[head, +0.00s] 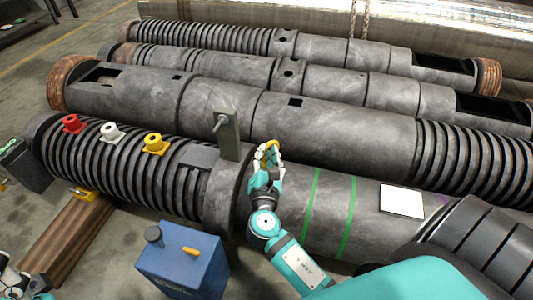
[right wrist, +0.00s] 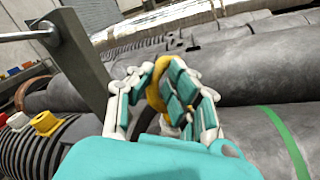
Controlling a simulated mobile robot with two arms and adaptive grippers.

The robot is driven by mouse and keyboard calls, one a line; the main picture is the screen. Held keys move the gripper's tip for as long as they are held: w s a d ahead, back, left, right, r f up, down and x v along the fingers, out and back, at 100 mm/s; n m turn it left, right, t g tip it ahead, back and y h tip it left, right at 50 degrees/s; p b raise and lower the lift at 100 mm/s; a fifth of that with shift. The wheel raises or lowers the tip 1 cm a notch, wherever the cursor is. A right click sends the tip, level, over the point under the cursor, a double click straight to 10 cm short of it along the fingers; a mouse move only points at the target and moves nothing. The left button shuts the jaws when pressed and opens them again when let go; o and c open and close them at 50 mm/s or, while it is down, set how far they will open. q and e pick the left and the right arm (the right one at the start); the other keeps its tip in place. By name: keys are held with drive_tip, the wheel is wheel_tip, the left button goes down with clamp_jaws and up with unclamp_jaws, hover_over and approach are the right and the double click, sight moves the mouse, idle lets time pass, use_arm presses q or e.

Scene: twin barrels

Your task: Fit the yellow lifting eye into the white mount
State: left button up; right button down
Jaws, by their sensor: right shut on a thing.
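My right gripper (head: 266,158) is shut on the yellow lifting eye (head: 272,146), above the front barrel and just right of the upright grey bracket. In the right wrist view the lifting eye (right wrist: 157,88) sits between the teal-padded fingers (right wrist: 160,95), which hide part of it. The white mount (head: 111,133) stands on the ribbed left part of the front barrel, between a red mount (head: 73,124) and a yellow mount (head: 155,144). The white mount also shows at the left of the right wrist view (right wrist: 18,121). My left gripper (head: 22,280) is partly in view at the lower left corner; its opening is unclear.
An upright grey bracket (head: 226,135) with a rod stands on the front barrel between my right gripper and the mounts. A blue box (head: 182,265) stands in front of the barrel. A white plate (head: 402,201) lies at right. More barrels lie behind.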

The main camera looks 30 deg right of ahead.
drive_tip(key=c, duration=1.7)
unclamp_jaws()
drive_tip(key=o, duration=0.5)
drive_tip(key=shift+f, duration=0.1)
drive_tip(key=v, duration=1.2)
drive_tip(key=shift+w+a, duration=0.1)
